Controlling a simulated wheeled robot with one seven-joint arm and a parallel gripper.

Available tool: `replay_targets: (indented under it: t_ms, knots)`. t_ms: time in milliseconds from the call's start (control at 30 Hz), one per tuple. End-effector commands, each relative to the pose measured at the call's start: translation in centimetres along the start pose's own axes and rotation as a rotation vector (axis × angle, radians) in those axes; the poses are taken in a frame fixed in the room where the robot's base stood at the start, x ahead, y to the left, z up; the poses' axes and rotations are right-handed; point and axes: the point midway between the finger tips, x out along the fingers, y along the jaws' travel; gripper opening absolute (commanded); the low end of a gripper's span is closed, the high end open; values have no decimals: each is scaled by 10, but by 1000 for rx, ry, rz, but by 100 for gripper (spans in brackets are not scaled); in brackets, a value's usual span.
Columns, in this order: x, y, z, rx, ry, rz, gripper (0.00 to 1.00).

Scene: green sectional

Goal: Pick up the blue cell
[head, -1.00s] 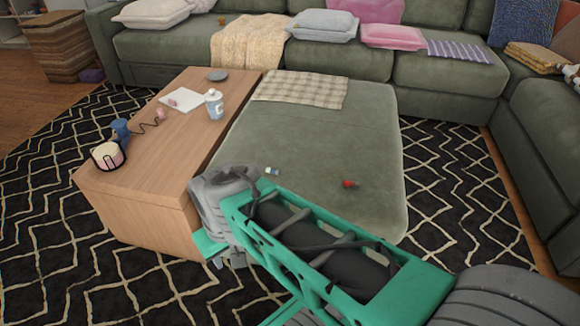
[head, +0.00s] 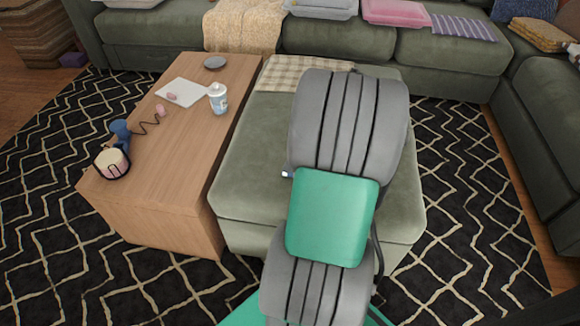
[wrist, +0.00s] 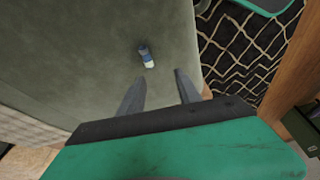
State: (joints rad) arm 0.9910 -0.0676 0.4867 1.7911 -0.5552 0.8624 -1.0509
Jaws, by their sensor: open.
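The blue cell (wrist: 146,56) is a small blue cylinder with a white end, lying on the green ottoman (wrist: 80,40). In the head view only a bit of it (head: 287,174) shows, at the left edge of my arm. My gripper (wrist: 160,74) is open and empty in the wrist view. Its two fingers point toward the cell, which lies just beyond the fingertips, nearer the left one. They do not appear to touch it. In the head view my arm hides the gripper.
A wooden table (head: 160,180) stands left of the ottoman with a white bottle (head: 218,98), paper (head: 184,92), a grey disc (head: 215,62) and a blue-and-pink item (head: 112,160). A checked cloth (head: 290,73) lies on the ottoman's far end. Green sofas (head: 420,75) stand behind.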

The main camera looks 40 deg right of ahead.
Motion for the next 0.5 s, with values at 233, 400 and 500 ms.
replay_targets:
  t_ms: [233,400,500]
  knots:
    - [2,26,35,-64,46,14,40]
    - [24,25,34,-64,45,15,40]
    - [40,24,34,-62,44,14,40]
